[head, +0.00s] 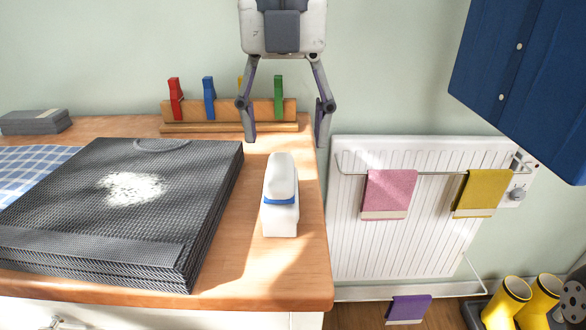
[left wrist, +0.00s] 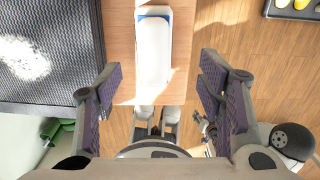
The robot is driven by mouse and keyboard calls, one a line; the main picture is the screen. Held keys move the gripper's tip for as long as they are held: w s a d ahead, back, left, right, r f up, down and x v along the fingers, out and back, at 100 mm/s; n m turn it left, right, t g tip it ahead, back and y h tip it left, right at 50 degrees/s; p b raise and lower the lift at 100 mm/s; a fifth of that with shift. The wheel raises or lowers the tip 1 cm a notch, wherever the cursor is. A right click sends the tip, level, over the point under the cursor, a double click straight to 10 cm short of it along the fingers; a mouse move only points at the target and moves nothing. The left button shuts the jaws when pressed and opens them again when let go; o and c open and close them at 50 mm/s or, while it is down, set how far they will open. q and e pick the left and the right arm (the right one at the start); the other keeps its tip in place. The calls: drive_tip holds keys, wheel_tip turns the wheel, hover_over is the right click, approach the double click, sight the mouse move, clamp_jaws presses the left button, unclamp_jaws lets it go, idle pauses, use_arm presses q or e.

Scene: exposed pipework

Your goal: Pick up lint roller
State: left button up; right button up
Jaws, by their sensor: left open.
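In the left wrist view the white roller (left wrist: 153,50) lies ahead of the gap between the two open fingers (left wrist: 161,82), touching neither. My right gripper is in neither view.
A dark folded textured cloth (head: 95,215) with white fuzz lies left of the roller. A wooden rack (head: 228,112) with coloured pegs stands behind. A white radiator (head: 400,240) with hanging cloths is right of the table. Bare wood surrounds the roller.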

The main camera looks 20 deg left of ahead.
sight(282, 169)
use_arm(q)
drive_tip(key=f, duration=0.2)
drive_tip(key=s+f, duration=0.1)
drive_tip(key=f, duration=0.1)
drive_tip(key=shift+s+a+f, duration=0.1)
drive_tip(key=shift+f, duration=0.05)
drive_tip(key=f, duration=0.2)
drive_tip(key=f+b, duration=0.1)
drive_tip(key=f, duration=0.2)
drive_tip(key=shift+w+a+f, duration=0.2)
drive_tip(key=shift+a+f, duration=0.05)
drive_tip(key=shift+f, duration=0.05)
drive_tip(key=shift+w+f, duration=0.1)
drive_tip(key=shift+f, duration=0.3)
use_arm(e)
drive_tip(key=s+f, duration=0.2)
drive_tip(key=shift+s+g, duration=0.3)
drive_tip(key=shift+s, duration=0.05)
use_arm(q)
drive_tip(key=shift+c, duration=0.6)
drive_tip(key=c, duration=1.2)
